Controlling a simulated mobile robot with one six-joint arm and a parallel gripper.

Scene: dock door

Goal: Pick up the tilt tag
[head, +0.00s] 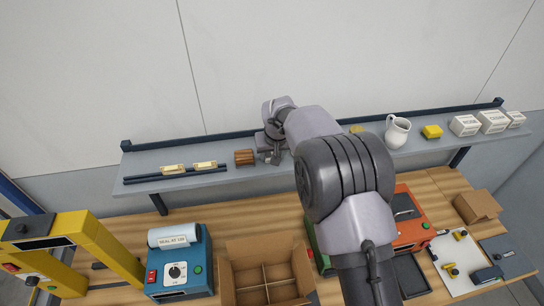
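Two small cream-and-yellow tag-like pieces, the left one (173,170) and the right one (205,165), sit by dark rails on the left of the grey wall shelf (320,146). I cannot read them or tell whether either is the tilt tag. My gripper (275,159) is at the shelf, right of a small brown slatted block (244,157). It points down and is small and partly hidden by my own wrist. I cannot tell whether its fingers are apart or whether anything is between them.
On the shelf's right stand a white jug (397,132), a yellow block (432,131) and several white boxes (465,125). Below, the wooden bench (222,229) holds a blue sealing machine (180,270), a divided open carton (266,272) and an orange device (411,232). My arm hides the bench's middle.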

